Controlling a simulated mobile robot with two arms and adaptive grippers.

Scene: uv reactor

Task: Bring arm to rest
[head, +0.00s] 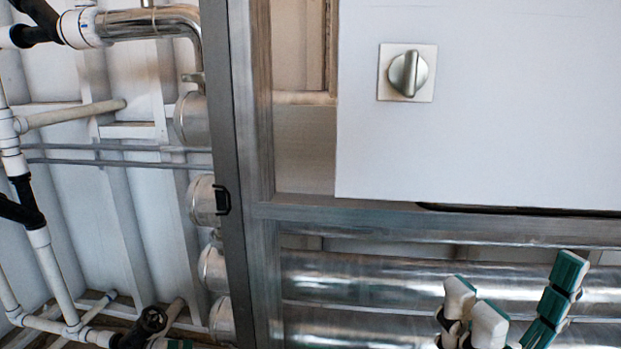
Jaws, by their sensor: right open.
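My right gripper (517,298) is at the bottom right, with its pale, green-edged fingers pointing up. It is open, with a clear gap between the pale fingertips on the left and the green finger on the right. I see nothing held between them. It stands in front of the shiny horizontal metal cylinders (370,278), below the white panel; I cannot tell whether it touches them. The rest of my right arm is out of the frame. My left gripper cannot be made out.
A white panel (500,130) with a grey rotary knob (408,73) fills the upper right. A metal frame post (239,180) with a small black handle (221,199) stands left of it. White and black pipes (50,265) line the ribbed wall at left.

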